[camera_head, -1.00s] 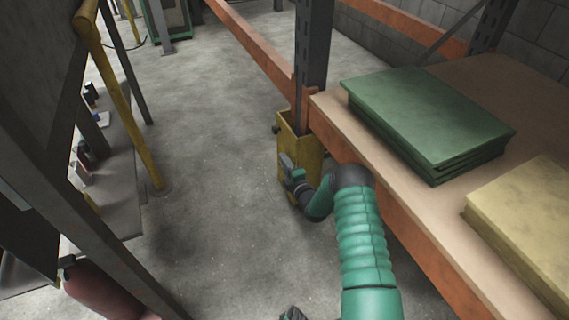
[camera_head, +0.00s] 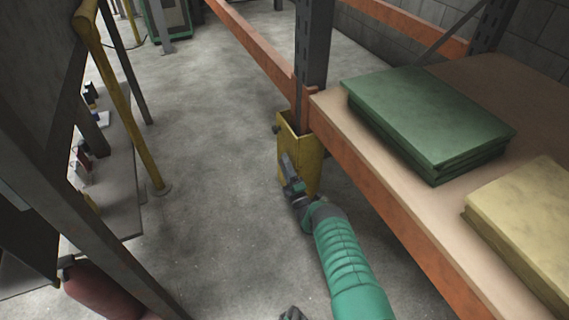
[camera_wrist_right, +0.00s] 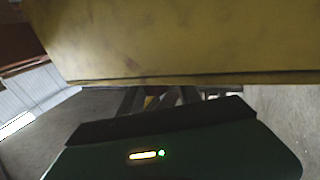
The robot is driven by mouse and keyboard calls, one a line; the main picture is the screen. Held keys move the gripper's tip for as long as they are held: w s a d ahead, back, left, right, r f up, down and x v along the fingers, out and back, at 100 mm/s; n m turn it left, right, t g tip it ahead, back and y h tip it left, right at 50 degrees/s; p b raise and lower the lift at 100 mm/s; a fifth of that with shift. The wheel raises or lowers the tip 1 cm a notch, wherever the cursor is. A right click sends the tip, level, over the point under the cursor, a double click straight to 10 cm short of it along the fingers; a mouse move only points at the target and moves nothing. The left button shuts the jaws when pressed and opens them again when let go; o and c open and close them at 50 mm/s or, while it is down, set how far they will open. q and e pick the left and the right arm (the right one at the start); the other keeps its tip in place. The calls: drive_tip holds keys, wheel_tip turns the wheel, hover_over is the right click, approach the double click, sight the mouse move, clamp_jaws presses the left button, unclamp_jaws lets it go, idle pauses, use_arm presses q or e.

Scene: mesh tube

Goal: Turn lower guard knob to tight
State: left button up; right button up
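A yellow metal guard (camera_head: 308,160) stands on the floor around the foot of the grey rack post. A small dark round knob (camera_head: 276,129) sticks out from its left side near the top. No lower knob can be made out. My right gripper (camera_head: 287,165) is in front of the guard's near left side, below that knob's height; contact cannot be told. In the right wrist view the guard (camera_wrist_right: 170,40) fills the top, with the fingers (camera_wrist_right: 165,98) partly hidden below its edge. Their opening is unclear. A dark green tip (camera_head: 292,313) at the bottom edge may be my left gripper.
The orange rack beam (camera_head: 365,185) and wooden shelf (camera_head: 395,190) lie right of my right arm, with green slabs (camera_head: 430,120) and a yellowish block (camera_head: 530,215) on top. Left are a yellow post (camera_head: 130,110) and a red cylinder (camera_head: 100,290). The floor between is clear.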

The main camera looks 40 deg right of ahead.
drive_tip(key=shift+o, duration=0.5)
drive_tip(key=shift+r, duration=0.15)
drive_tip(key=shift+s, duration=0.25)
drive_tip(key=p+v, duration=0.4)
drive_tip(key=v, duration=1.2)
drive_tip(key=shift+f, duration=0.35)
drive_tip(key=shift+s, duration=0.15)
